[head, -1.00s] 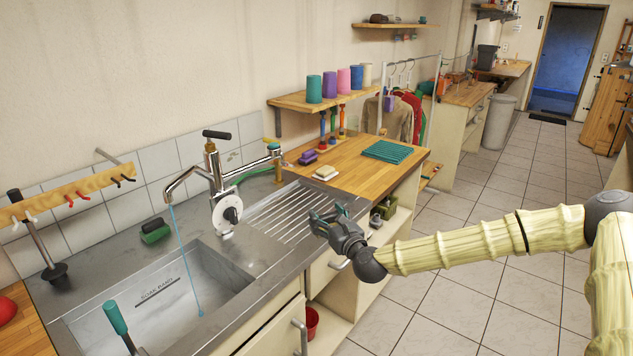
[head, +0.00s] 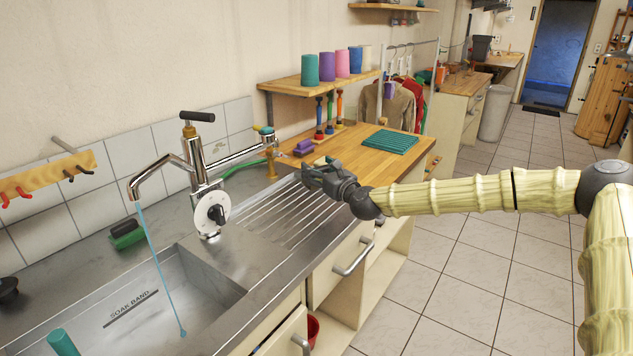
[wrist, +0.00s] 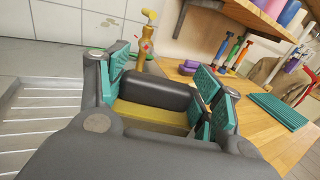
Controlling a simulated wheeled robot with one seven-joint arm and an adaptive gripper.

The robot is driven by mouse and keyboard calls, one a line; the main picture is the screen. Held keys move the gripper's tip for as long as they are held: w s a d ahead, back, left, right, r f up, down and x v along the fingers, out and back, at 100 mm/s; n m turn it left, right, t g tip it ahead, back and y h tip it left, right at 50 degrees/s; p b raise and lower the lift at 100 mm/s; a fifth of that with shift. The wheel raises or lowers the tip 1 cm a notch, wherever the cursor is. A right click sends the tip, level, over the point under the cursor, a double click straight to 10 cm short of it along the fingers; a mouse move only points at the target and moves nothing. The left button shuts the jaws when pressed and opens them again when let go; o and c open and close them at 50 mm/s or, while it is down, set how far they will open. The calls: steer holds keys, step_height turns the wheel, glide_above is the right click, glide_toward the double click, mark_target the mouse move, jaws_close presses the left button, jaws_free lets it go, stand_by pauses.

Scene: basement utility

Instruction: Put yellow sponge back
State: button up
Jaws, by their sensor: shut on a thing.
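The yellow sponge (wrist: 150,115) has a dark grey layer and sits between the teal finger pads in the wrist view. My gripper (wrist: 165,88) is shut on it. In the head view my gripper (head: 311,178) is over the front right of the ribbed drainboard, near the wooden counter; the sponge cannot be made out there. A green sponge (head: 127,239) with a dark layer lies behind the basin. A purple sponge (head: 303,147) lies on the wooden counter and also shows in the wrist view (wrist: 188,67). A small pale item (head: 322,160) there is partly hidden behind my gripper.
The tap (head: 197,175) stands left of my gripper, with water running into the basin (head: 195,275). A teal ribbed mat (head: 390,142) lies on the counter (head: 365,155). A shelf (head: 318,81) with coloured rolls hangs above.

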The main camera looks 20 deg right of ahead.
steer(key=shift+w+a+f, duration=0.1)
steer(key=shift+w+f, duration=0.2)
steer(key=shift+f, duration=0.25)
steer(key=shift+w+f, duration=0.3)
steer(key=shift+f, duration=0.2)
steer(key=shift+s+f+b, duration=0.25)
steer(key=shift+f+b, duration=0.05)
steer(key=shift+w+f, duration=0.1)
steer(key=shift+f, duration=2.8)
